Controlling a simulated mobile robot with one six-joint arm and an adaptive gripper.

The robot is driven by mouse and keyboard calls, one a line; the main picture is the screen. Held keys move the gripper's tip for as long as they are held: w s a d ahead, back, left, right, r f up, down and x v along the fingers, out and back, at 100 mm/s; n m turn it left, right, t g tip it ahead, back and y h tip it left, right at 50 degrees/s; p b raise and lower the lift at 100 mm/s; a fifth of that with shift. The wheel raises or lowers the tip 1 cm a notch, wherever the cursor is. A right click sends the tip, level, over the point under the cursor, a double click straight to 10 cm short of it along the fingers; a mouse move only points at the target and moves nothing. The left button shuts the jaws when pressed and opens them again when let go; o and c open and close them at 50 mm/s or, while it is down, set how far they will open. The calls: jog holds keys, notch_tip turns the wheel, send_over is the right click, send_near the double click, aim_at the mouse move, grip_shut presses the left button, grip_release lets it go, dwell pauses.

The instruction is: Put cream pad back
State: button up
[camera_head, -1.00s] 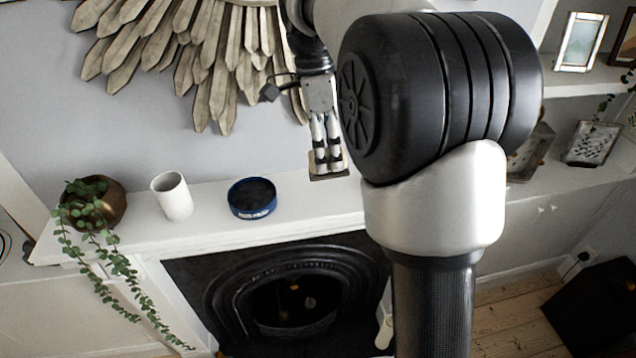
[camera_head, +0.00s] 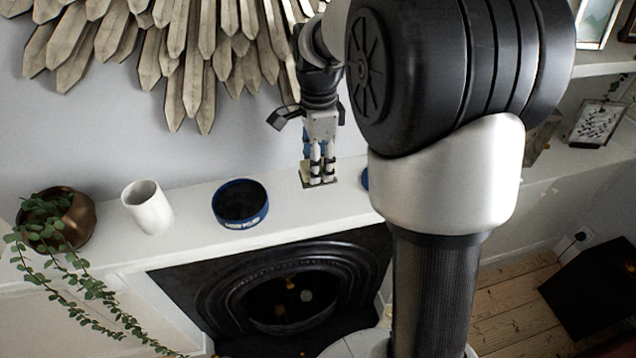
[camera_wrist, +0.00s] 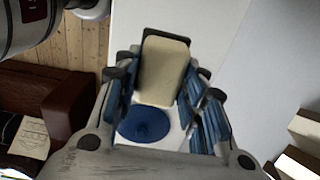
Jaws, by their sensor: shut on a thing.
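My gripper (camera_head: 318,184) points down over the white mantel shelf, to the right of the open blue tin (camera_head: 240,204). In the wrist view my gripper (camera_wrist: 160,85) is shut on the cream pad (camera_wrist: 164,70), which is a rounded rectangle between the blue-sided fingers. In the head view only a thin edge of the pad shows at the fingertips, close to the shelf; I cannot tell if it touches. A blue round piece (camera_wrist: 145,125) shows below the pad in the wrist view. A blue edge (camera_head: 365,179) shows right of my gripper, mostly hidden by my arm.
A white cup (camera_head: 148,207) and a bronze pot with a trailing plant (camera_head: 62,222) stand on the left of the mantel shelf (camera_head: 290,213). A sunburst wall ornament (camera_head: 185,60) hangs behind. A black fireplace (camera_head: 280,290) lies below. Framed pictures stand on shelves at right.

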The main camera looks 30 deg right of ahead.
notch_tip(320, 180, down, 6)
jog(key=shift+w+b, duration=0.1)
jog(key=shift+b, duration=0.2)
jog(key=o, duration=1)
jog(key=shift+r, duration=0.1)
